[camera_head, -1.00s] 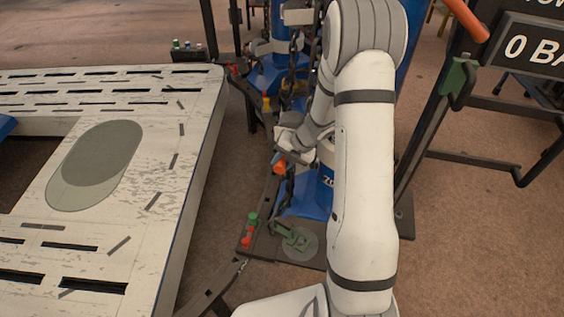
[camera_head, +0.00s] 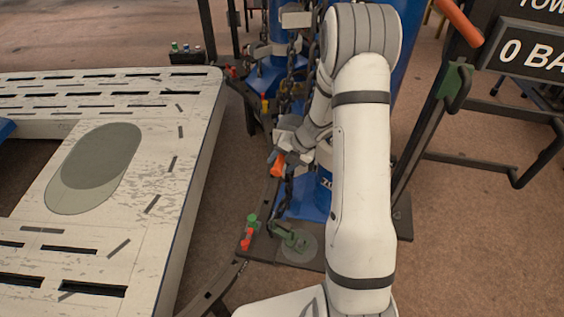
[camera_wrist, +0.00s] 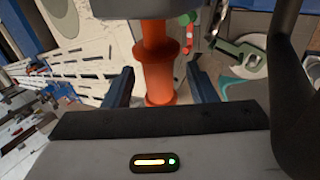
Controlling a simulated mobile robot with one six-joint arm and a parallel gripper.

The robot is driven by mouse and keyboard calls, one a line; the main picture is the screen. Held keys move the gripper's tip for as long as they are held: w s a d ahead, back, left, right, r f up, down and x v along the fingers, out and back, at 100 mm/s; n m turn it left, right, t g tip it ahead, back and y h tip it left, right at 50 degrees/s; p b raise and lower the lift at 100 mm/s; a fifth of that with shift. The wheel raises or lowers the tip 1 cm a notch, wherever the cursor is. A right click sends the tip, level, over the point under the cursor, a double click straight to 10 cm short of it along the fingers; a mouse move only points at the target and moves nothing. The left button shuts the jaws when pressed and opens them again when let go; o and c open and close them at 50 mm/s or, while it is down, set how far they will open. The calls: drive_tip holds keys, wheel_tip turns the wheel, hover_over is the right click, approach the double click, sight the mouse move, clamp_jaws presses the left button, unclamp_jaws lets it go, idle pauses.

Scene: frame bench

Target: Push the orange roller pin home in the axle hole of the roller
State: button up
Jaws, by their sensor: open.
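The orange roller pin (camera_wrist: 160,62) stands between my two fingers in the wrist view, with a flange partway along it and a wider end towards my palm. Its far end meets a grey block (camera_wrist: 120,8) at the top edge; whether that block is the roller, and how deep the pin sits, I cannot tell. My gripper (camera_wrist: 160,88) is open, with a gap between each finger and the pin. In the head view the orange pin (camera_head: 278,165) shows just below my gripper (camera_head: 283,152). The roller and its axle hole cannot be made out.
A green clamp (camera_head: 290,237) and a small red and green piece (camera_head: 248,235) sit lower on the frame. A pale slotted table (camera_head: 165,180) stands left; a blue cylinder (camera_head: 318,190) is close right.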

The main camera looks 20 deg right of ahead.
sight(282, 162)
wheel_tip(282, 162, up, 10)
drive_tip(key=shift+p, duration=0.3)
drive_tip(key=shift+c, duration=0.4)
